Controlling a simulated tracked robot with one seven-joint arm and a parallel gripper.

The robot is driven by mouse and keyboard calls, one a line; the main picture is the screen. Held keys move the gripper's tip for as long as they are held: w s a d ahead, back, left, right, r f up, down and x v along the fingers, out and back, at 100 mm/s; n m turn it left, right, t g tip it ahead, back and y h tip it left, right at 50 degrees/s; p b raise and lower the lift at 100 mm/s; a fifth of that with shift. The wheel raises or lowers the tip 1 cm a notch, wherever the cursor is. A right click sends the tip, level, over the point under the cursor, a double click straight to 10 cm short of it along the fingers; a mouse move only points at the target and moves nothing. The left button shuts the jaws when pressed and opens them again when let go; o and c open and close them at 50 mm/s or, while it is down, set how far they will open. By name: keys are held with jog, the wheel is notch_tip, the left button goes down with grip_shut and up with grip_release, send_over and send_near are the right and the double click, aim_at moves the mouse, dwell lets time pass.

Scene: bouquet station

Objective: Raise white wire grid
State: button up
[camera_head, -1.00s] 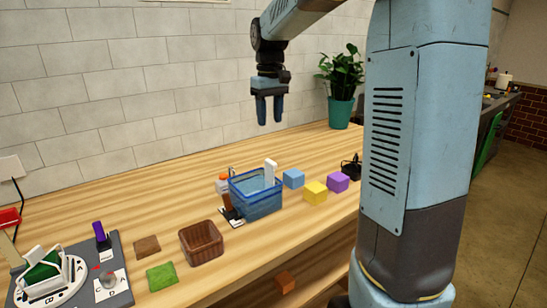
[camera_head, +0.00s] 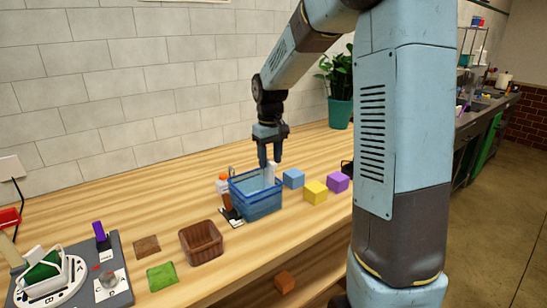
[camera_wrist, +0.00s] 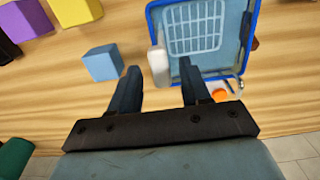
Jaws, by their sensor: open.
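A pale wire grid (camera_wrist: 196,28) lies inside the blue basket (camera_wrist: 252,20) in the wrist view; in the head view I cannot make it out. The basket (camera_head: 256,207) stands on the wooden table. A white upright piece (camera_wrist: 159,66) stands at the basket's side wall. My gripper (camera_head: 270,164) is open and points down just above the basket's rear part. In the wrist view the tips of my gripper (camera_wrist: 158,68) are on either side of the white piece, with gaps to both. I cannot tell whether the tips are at its height.
Blue (camera_head: 293,178), yellow (camera_head: 315,191) and purple (camera_head: 338,182) cubes stand right of the basket. A potted plant (camera_head: 340,112) stands at the back.

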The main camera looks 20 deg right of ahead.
jog(key=shift+f, duration=0.1)
jog(key=shift+c, duration=0.5)
grip_shut()
